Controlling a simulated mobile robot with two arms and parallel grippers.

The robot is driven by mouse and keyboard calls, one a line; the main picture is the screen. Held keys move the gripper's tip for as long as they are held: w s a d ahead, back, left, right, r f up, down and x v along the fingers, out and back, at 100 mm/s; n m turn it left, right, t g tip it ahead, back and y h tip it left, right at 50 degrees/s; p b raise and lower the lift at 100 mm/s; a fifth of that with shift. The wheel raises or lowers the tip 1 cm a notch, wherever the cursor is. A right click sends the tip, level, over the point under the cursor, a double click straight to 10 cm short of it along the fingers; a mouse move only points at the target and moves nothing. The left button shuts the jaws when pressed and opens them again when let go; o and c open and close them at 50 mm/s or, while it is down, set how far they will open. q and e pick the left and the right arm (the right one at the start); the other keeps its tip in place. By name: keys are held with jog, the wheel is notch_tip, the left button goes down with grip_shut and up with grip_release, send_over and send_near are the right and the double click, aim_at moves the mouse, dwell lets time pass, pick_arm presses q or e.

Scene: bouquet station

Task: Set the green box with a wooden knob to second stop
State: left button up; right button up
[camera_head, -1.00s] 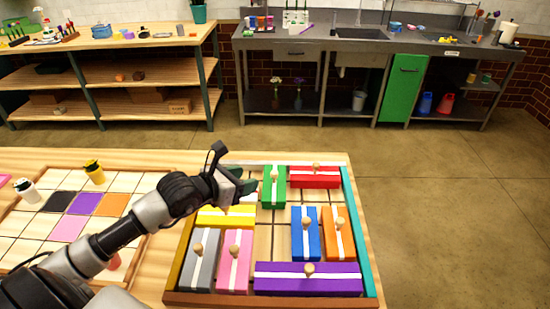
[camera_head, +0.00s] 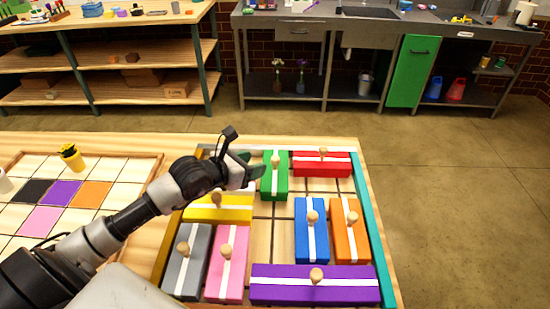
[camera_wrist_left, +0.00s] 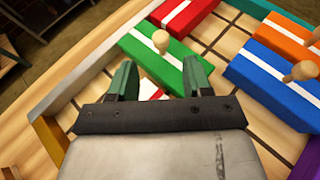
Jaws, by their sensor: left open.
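The green box (camera_head: 274,184) with a wooden knob (camera_head: 275,161) stands at the far side of the sliding tray (camera_head: 373,222), left of the red box. My left gripper (camera_head: 250,168) is just left of the green box, with its fingers toward it. In the left wrist view my left gripper (camera_wrist_left: 160,82) is open and empty. There the green box (camera_wrist_left: 175,62) lies just beyond the fingertips, its knob (camera_wrist_left: 161,40) between and past them. I cannot tell whether a finger touches the box. My right gripper is not in view.
The red box (camera_head: 320,168) is right of the green one. Yellow (camera_head: 233,213), blue (camera_head: 309,245), orange (camera_head: 352,245), grey (camera_head: 182,270), pink (camera_head: 231,280) and purple (camera_head: 345,291) boxes fill other cells. Bare cells lie nearer than the green box.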

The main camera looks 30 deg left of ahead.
aim_at(273, 160)
pick_arm(q)
jog(key=p+x, duration=0.1)
jog(key=x, duration=0.7)
jog(key=shift+w+d+f, duration=0.1)
jog(key=shift+w+d, duration=0.05)
jog(key=shift+w, duration=0.25)
jog(key=shift+c, duration=0.3)
grip_shut()
